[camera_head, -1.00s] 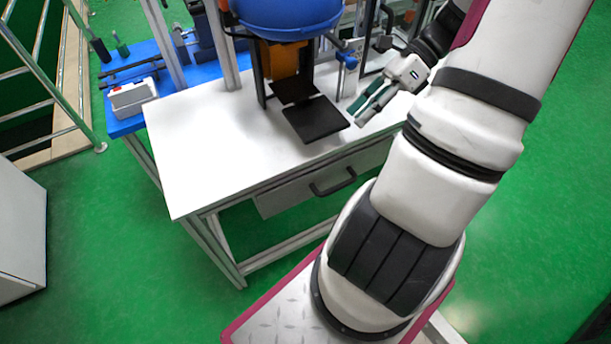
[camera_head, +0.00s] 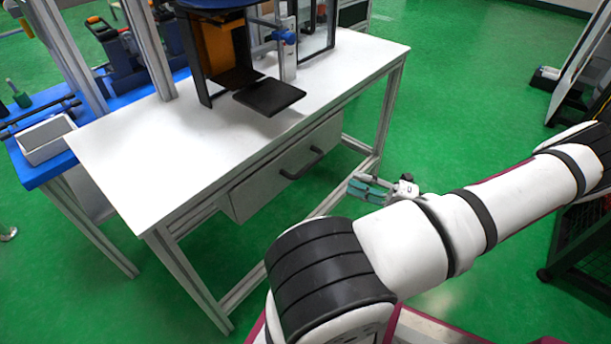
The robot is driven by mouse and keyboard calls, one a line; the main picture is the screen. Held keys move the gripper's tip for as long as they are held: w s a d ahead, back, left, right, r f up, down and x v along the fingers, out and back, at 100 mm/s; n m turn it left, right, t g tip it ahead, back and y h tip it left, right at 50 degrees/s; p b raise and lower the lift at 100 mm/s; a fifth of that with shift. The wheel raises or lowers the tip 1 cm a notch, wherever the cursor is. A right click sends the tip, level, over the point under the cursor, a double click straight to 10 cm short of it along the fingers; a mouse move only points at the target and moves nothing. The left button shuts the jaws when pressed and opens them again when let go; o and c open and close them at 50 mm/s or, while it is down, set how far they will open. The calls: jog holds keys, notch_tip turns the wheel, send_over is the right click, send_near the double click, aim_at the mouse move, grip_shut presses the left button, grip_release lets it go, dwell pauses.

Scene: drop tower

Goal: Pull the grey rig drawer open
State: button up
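The grey rig drawer (camera_head: 262,186) hangs under the white table top, and its front looks flush and shut. Its dark bar handle (camera_head: 302,164) runs across the front. My gripper (camera_head: 357,188) is to the right of the handle and lower in the picture, in front of the table's right legs. Its teal-padded fingers point left and look apart, with nothing seen between them. It does not touch the handle.
The white table (camera_head: 150,150) carries the drop rig with a black plate (camera_head: 269,96). A blue bench (camera_head: 35,172) with a grey-white box (camera_head: 47,138) stands at the left. A dark rack (camera_head: 580,240) stands at the right edge.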

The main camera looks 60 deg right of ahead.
aim_at(311, 163)
jog(key=b+x, duration=0.3)
jog(key=x, duration=1)
jog(key=shift+w+a+r+b, duration=0.1)
jog(key=shift+w+b, duration=0.2)
grip_shut()
